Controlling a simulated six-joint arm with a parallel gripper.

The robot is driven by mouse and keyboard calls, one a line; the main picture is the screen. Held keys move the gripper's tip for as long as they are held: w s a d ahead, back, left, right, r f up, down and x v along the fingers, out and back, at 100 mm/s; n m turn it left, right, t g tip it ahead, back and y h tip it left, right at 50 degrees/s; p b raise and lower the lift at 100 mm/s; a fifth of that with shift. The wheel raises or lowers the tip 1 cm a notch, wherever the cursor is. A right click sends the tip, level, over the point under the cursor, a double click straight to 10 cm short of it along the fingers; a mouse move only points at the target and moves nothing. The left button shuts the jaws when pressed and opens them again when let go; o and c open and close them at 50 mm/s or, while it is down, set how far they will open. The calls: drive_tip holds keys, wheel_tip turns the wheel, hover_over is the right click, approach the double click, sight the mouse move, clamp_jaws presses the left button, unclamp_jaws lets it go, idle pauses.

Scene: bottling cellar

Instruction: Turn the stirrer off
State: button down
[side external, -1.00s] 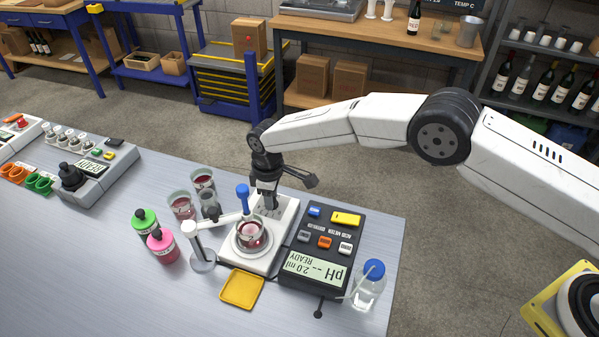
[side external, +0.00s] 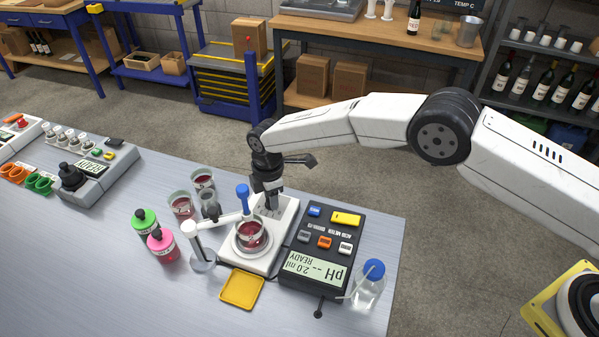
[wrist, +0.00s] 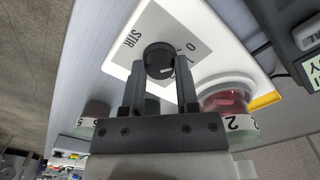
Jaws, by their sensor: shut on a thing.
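The stirrer is a white box (side external: 284,228) on the bench, marked STIR in the wrist view (wrist: 135,45). Its dark round knob (wrist: 157,57) has a pale pointer line, with 0 and 1 marks beside it; I cannot tell exactly which mark the line meets. My gripper (wrist: 160,73) is shut on the knob, one finger on each side; it also shows in the side view (side external: 271,204), pointing down at the back end of the stirrer, where it hides the knob. A beaker of dark red liquid (side external: 251,236) stands on the stirrer's round plate.
A blue-topped probe (side external: 242,197) on a white stand arm reaches over the beaker. The acid meter (side external: 318,262) stands close on the right, a yellow tray (side external: 241,289) in front. Red-filled beakers (side external: 182,207) and a pink bottle (side external: 162,245) stand left.

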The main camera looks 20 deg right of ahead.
idle(0.3)
drive_tip(key=shift+c, duration=1.8)
unclamp_jaws()
drive_tip(key=shift+r, duration=3.95)
